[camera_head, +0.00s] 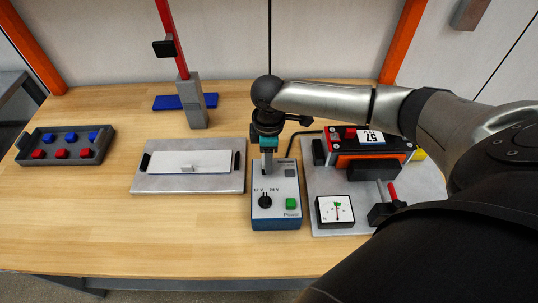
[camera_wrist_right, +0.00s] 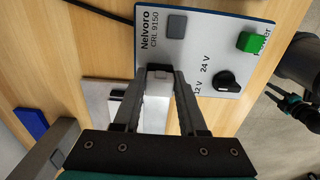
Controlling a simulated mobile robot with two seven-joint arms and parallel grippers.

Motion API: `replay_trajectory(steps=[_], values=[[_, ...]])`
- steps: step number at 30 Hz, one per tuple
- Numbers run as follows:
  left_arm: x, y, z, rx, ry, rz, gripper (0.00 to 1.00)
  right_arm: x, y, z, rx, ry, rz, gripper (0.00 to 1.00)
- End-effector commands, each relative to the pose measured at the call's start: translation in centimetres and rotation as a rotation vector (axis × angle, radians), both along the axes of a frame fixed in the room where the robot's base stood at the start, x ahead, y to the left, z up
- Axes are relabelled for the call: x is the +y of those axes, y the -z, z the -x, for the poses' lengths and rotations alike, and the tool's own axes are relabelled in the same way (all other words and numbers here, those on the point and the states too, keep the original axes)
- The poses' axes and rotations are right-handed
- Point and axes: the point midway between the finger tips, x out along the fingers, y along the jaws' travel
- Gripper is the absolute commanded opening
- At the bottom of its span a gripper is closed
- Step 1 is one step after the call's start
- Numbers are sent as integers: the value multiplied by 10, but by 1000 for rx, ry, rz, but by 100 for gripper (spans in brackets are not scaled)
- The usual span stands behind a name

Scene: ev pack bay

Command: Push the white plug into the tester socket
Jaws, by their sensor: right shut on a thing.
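The tester (camera_head: 276,215) is a white-topped blue box with a black knob, a green button and a grey square; it also shows in the right wrist view (camera_wrist_right: 190,45). My right gripper (camera_head: 268,172) points down over its far left part. In the right wrist view its fingertips (camera_wrist_right: 159,76) are shut on a small pale piece, which I take for the white plug (camera_wrist_right: 159,68). The fingers hide most of it and the socket, so I cannot tell how deep it sits. My left gripper (camera_wrist_right: 285,100) shows small at the right edge of the wrist view, its jaws unclear.
Left of the tester lies a grey plate (camera_head: 150,184) with a white panel (camera_head: 205,161). Right of it, a board (camera_head: 318,221) carries a meter (camera_head: 335,209) and a red-and-black unit (camera_head: 369,148). A dark tray (camera_head: 95,155) stands at far left. The front table strip is clear.

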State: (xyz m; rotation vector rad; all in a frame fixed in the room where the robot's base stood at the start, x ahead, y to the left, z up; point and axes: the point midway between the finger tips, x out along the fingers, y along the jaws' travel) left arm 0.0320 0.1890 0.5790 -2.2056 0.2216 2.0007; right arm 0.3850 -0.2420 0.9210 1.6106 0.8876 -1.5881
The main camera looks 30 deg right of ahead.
Motion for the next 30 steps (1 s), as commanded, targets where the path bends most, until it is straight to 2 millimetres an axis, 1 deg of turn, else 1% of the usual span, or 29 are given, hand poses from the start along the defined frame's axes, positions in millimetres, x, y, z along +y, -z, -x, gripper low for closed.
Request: replay_trajectory(steps=[1,14,15,24,30], values=[[0,2,0,0,0,0,45,2,13,7,14,1,1,0],[0,3,0,0,0,0,45,2,16,6,13,1,2,0],[0,3,0,0,0,0,45,2,16,6,13,2,2,43],[0,3,0,0,0,0,45,3,16,7,16,4,-3,76],[0,3,0,0,0,0,45,4,16,7,18,5,-5,76]])
